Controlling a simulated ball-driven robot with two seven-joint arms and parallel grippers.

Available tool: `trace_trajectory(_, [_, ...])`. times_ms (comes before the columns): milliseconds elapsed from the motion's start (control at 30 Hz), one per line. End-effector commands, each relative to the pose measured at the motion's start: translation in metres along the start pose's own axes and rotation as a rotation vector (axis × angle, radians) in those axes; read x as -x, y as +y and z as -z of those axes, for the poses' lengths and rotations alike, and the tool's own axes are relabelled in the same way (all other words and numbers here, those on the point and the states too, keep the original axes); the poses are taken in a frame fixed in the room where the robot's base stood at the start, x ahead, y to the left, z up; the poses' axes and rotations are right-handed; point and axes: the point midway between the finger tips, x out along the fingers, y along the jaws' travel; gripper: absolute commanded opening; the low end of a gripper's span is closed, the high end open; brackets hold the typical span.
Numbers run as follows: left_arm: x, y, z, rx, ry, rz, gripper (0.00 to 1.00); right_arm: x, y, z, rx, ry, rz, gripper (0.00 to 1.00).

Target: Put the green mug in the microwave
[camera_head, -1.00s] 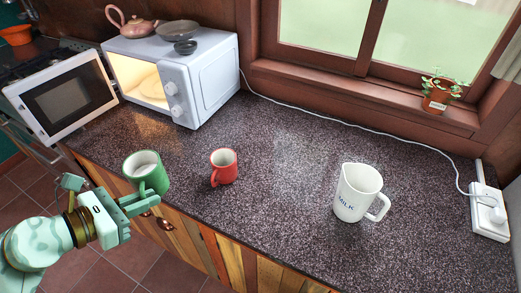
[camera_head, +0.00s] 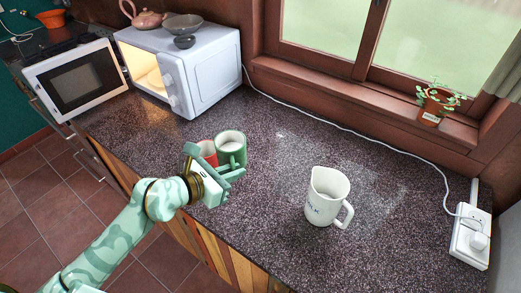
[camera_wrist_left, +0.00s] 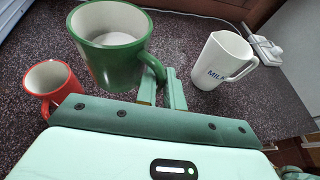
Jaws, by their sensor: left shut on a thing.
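The green mug (camera_head: 231,147) is upright with a white inside, and my left gripper (camera_head: 236,172) is shut on its handle. In the left wrist view the mug (camera_wrist_left: 113,62) shows at the fingertips (camera_wrist_left: 160,88), with the handle between the fingers. In the head view the mug is over the counter, just right of the red mug; how high it is held is hard to tell. The white microwave (camera_head: 205,75) stands at the back left of the counter. Its door (camera_head: 76,82) is wide open to the left and its inside (camera_head: 150,72) is lit. My right gripper is not in view.
The red mug (camera_head: 208,152) is partly hidden behind my left gripper. A white milk jug (camera_head: 327,196) stands to the right. A teapot (camera_head: 146,18) and bowls (camera_head: 183,22) sit on the microwave. A cable runs to a socket (camera_head: 471,238).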

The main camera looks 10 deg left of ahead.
Motion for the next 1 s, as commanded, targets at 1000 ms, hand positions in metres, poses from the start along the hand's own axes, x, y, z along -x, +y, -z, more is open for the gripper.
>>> trace_trajectory(1000, [-0.156,0.066,0.051,0.002,0.000,-0.009,0.00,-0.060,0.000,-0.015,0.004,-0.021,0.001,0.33])
